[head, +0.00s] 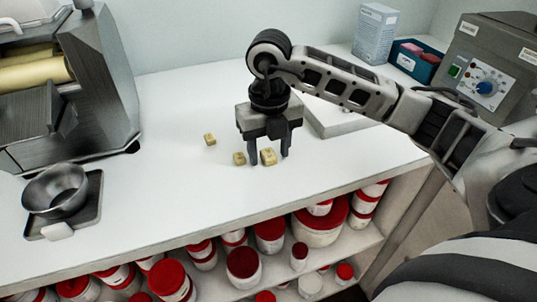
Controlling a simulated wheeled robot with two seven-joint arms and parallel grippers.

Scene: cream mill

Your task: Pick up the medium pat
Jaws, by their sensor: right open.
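Three small yellowish pats lie on the white worktop (170,185). One pat (209,139) lies farther back on the left. A second pat (239,159) lies just left of my right gripper's left finger. A third pat (268,156) looks the largest and shows between the two fingers. Which one is the medium pat is hard to tell by size. My right gripper (268,155) points down and is open, with a finger on each side of the third pat; I cannot tell whether they touch it. My left gripper is out of view.
A metal machine with rollers (95,90) stands at the left. A steel bowl (55,190) sits on a scale in front of it. A control box (488,80), a blue bin (415,62) and a carton (375,32) stand at the back right. Red-lidded tubs fill the shelf below.

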